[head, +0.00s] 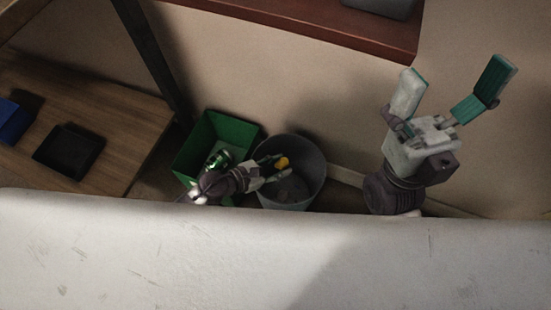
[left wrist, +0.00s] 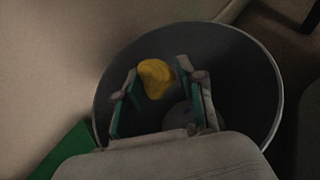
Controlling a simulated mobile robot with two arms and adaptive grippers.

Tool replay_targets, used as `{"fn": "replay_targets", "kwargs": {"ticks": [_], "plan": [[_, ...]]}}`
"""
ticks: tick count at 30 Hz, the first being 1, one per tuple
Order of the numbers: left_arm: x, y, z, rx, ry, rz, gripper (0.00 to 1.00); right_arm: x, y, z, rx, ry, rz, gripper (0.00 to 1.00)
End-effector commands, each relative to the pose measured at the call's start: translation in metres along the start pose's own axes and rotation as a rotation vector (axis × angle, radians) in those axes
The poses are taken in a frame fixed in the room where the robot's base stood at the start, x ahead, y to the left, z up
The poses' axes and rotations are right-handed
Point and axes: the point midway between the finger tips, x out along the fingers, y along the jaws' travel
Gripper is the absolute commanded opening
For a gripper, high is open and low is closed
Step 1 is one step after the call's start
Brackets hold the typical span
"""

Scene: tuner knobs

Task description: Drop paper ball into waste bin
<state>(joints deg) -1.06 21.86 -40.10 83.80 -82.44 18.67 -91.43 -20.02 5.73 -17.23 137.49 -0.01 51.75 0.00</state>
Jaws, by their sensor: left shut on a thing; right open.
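The yellow paper ball (head: 282,163) is between the fingers of my left gripper (head: 275,167), which is shut on it. In the left wrist view the paper ball (left wrist: 155,78) sits between the two fingertips of the left gripper (left wrist: 157,85), over the mouth of the round grey waste bin (left wrist: 262,75). In the head view the waste bin (head: 316,165) stands on the floor against the wall, and the left gripper reaches over its left side. My right gripper (head: 453,88) is open and empty, pointing up, to the right of the bin.
A green box (head: 232,125) with a shiny green item (head: 218,160) inside stands just left of the bin. A wooden table (head: 100,105) with a black tray (head: 69,152) and a blue object (head: 12,120) is at left. A reddish-brown shelf (head: 330,25) juts out above.

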Motion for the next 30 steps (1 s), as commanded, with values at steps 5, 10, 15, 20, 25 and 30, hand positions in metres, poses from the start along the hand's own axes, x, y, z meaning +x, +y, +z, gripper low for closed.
{"fn": "replay_targets", "kwargs": {"ticks": [5, 10, 15, 20, 25, 30], "plan": [[0.0055, -0.0082, -0.0103, 0.001, -0.001, 0.0, 0.29, -0.01, 0.0002, 0.0024, 0.0, -0.002, 0.0, 0.95], [0.006, -0.01, -0.0109, 0.002, -0.001, 0.0, 0.29, -0.0103, 0.0002, 0.0026, 0.0, -0.003, 0.0, 0.95], [0.0058, -0.0097, -0.0106, 0.001, -0.001, 0.0, 0.29, -0.01, 0.0001, 0.0026, 0.0, -0.003, 0.0, 0.95], [0.0057, -0.0095, -0.0107, 0.001, -0.001, 0.0, 0.66, -0.01, 0.0001, 0.0026, 0.0, -0.003, 0.0, 0.95], [0.0057, -0.0094, -0.0108, 0.001, -0.001, 0.0, 0.68, -0.01, 0.0001, 0.0027, 0.0, -0.004, 0.0, 0.95], [0.0041, -0.0092, -0.0111, 0.002, 0.0, 0.0, 0.68, -0.01, 0.0006, 0.0024, -0.002, -0.003, 0.001, 0.95]]}}
